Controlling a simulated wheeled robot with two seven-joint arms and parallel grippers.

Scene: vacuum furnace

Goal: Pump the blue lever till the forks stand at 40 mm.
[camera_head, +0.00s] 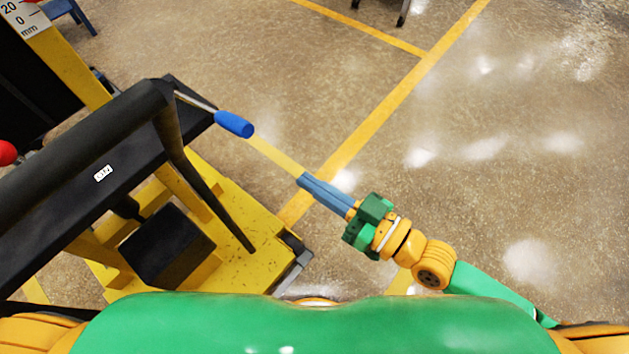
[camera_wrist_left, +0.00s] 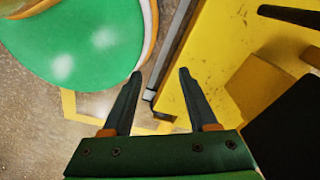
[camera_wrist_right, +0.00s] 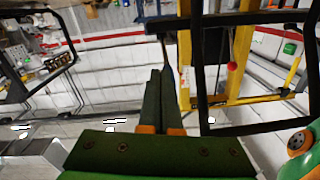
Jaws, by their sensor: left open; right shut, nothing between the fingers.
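The blue lever (camera_head: 234,124) sticks out to the right of the yellow and black lift truck on a thin metal rod. My right gripper (camera_head: 304,180) is shut and empty, to the right of and below the blue grip, apart from it. In the right wrist view its fingers (camera_wrist_right: 160,75) are together. My left gripper (camera_wrist_left: 161,74) is open and empty near the truck's yellow base; it is not seen in the head view. A white scale (camera_head: 20,17) reading 20, 0 and mm shows at the top left. The forks and any pointer cannot be made out.
The truck's black handle bar (camera_head: 85,135) and yellow base (camera_head: 235,235) fill the left side. A red knob (camera_head: 6,153) is at the left edge. The floor on the right, with yellow lines (camera_head: 400,90), is clear.

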